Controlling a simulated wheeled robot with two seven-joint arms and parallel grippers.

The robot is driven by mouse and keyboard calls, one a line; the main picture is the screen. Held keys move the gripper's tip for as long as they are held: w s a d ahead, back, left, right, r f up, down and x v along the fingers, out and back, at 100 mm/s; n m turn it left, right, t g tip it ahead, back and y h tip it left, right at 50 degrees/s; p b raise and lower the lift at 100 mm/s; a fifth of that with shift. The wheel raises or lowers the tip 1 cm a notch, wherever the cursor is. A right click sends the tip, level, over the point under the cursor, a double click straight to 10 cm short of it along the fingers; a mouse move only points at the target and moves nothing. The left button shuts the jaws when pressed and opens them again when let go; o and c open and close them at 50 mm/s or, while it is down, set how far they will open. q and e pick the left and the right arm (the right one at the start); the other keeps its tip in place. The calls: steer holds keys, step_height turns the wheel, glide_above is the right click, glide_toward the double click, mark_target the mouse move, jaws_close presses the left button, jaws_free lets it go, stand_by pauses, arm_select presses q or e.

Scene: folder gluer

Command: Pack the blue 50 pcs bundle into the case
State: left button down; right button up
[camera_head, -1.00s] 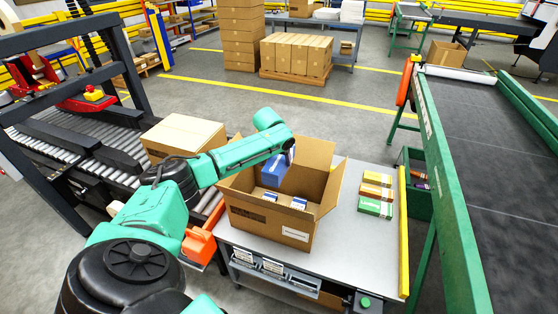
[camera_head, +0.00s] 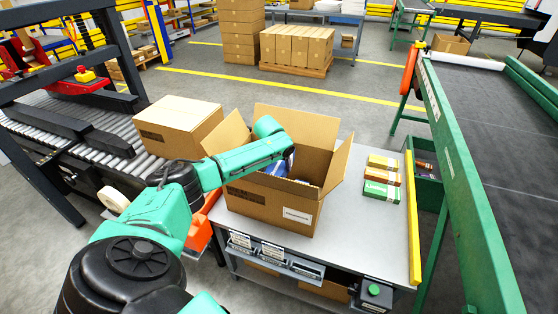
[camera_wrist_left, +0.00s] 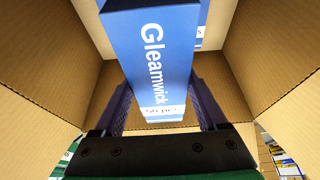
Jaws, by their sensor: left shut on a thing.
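The open cardboard case (camera_head: 262,207) stands on the grey table with its flaps spread. My left gripper (camera_wrist_left: 163,105) is inside the case, shut on the blue bundle (camera_wrist_left: 152,50), which reads "Gleamwick" and has a white "50 pcs" label. In the head view only a little of the held blue bundle (camera_head: 278,168) shows past my arm and the case wall. Beyond it in the wrist view, part of another blue and white pack (camera_wrist_left: 201,25) shows in the case. Whether the held bundle touches the case floor is hidden. My right gripper is out of view.
Yellow, orange and green packs (camera_head: 381,191) lie on the table (camera_head: 345,225) right of the case. A closed carton (camera_head: 180,125) is on the roller conveyor at left. A yellow edge strip (camera_head: 413,220) and a green-framed belt conveyor (camera_head: 480,150) bound the right side.

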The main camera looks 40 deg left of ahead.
arm_select(q)
jaws_free()
steer(key=shift+f, duration=0.1)
steer(key=v, duration=1.4)
steer(key=shift+r, duration=0.3)
steer(key=shift+d, duration=0.1)
